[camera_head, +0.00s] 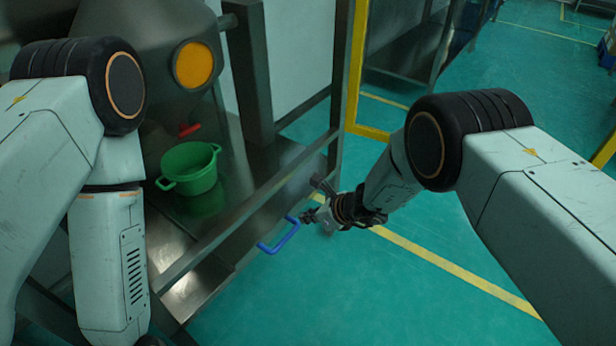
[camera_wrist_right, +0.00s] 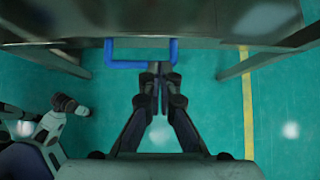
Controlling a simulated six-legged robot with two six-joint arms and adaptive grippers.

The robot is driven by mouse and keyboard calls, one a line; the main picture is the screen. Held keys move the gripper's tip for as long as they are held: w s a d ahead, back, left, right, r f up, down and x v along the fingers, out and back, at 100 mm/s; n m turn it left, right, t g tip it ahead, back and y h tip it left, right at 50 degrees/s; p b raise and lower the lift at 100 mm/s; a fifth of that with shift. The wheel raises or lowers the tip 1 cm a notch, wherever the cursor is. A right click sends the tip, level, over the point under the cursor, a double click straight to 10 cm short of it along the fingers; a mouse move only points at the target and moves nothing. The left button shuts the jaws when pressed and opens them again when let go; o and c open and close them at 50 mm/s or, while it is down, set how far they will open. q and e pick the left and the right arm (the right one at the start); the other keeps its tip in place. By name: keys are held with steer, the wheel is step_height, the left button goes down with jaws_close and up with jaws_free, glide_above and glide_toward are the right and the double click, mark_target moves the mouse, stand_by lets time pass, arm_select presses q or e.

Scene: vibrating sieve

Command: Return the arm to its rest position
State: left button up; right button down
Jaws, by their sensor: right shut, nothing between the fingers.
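My right gripper (camera_head: 318,212) is in the middle of the head view, in front of the metal frame and just right of the blue handle (camera_head: 280,240). In the right wrist view its fingers (camera_wrist_right: 158,80) are together with nothing between them. The blue handle (camera_wrist_right: 142,62) shows just beyond the fingertips there; I cannot tell whether they touch it. My left arm comes in from the left in the head view, and its gripper is out of sight below the frame.
A green pot (camera_head: 190,170) stands on the metal platform (camera_head: 190,292) at left, below a machine with an orange disc (camera_head: 194,65). A yellow post (camera_head: 355,60) stands behind. The green floor (camera_head: 400,290) is open on the right, with a yellow line (camera_head: 460,270).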

steer(key=s+d+f+n+g+h, duration=0.3)
steer(key=s+d+f+n+h, duration=0.25)
steer(key=s+d+f, duration=0.4)
steer(key=s+d+r+n+g+h, duration=0.1)
steer(key=s+d+n+h, duration=0.3)
steer(key=s+d+n, duration=0.75)
steer(key=s+d+r+n+y, duration=0.1)
steer(key=s+d+r+n, duration=0.1)
steer(key=s+r, duration=0.3)
steer(key=s+d+r+n+g+y+p, duration=0.1)
steer(key=s+r+n, duration=0.3)
steer(key=s, duration=1)
steer(key=shift+s+d+r+n, duration=0.3)
steer(key=shift+d+r+n, duration=0.1)
steer(key=shift+d+n, duration=0.25)
steer(key=shift+a, duration=0.1)
